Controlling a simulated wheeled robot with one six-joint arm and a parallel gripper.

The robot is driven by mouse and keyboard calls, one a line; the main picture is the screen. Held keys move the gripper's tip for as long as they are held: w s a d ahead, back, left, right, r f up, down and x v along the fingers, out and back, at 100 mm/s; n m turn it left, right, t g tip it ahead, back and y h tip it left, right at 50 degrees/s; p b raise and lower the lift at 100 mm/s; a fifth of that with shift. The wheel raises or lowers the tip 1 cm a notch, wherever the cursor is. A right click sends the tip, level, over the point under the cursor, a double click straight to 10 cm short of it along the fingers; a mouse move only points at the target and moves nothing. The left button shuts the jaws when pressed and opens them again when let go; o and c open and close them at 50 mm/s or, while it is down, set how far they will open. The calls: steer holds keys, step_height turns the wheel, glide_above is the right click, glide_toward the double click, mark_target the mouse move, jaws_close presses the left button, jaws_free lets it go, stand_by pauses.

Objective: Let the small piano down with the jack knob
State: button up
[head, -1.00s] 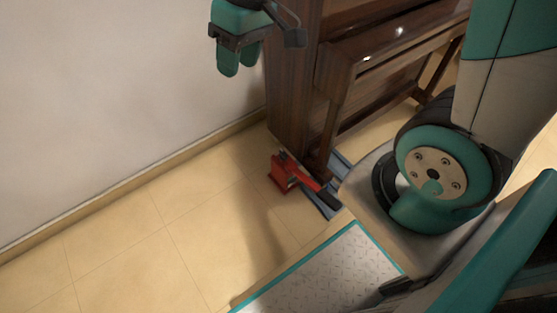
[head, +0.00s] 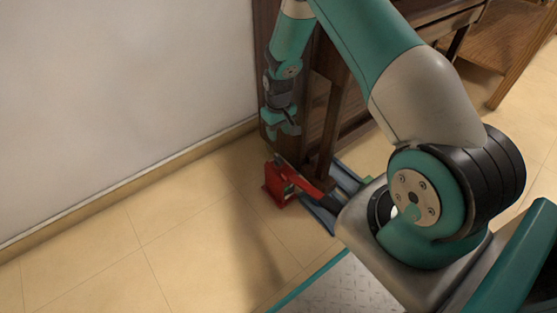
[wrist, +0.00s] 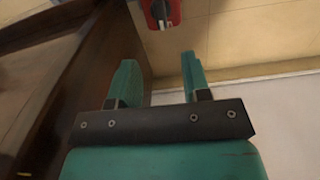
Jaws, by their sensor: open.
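The small piano (head: 330,100) is dark brown wood and stands by the wall; it also fills the left of the wrist view (wrist: 90,65). A red jack (head: 275,184) with a dark handle sits on the floor at the piano's foot. In the wrist view the red jack (wrist: 174,12) shows at the top edge, with a dark and pale part on it that may be the knob (wrist: 161,14). My gripper (head: 285,128) hangs above the jack, apart from it. Its two teal fingers (wrist: 161,80) are open with nothing between them. My arm covers part of the piano.
A pale wall (head: 120,100) with a tan baseboard (head: 130,187) runs along the left. Blue-grey rails (head: 345,178) lie on the floor under the piano. A brown wooden bench or table (head: 510,50) stands at the upper right. The tiled floor (head: 170,250) left of the jack is clear.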

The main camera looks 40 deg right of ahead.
mark_target(279, 157)
step_height(279, 157, down, 12)
steer(key=b, duration=0.4)
steer(key=shift+r+b, duration=0.15)
steer(key=shift+b, duration=0.25)
jaws_close()
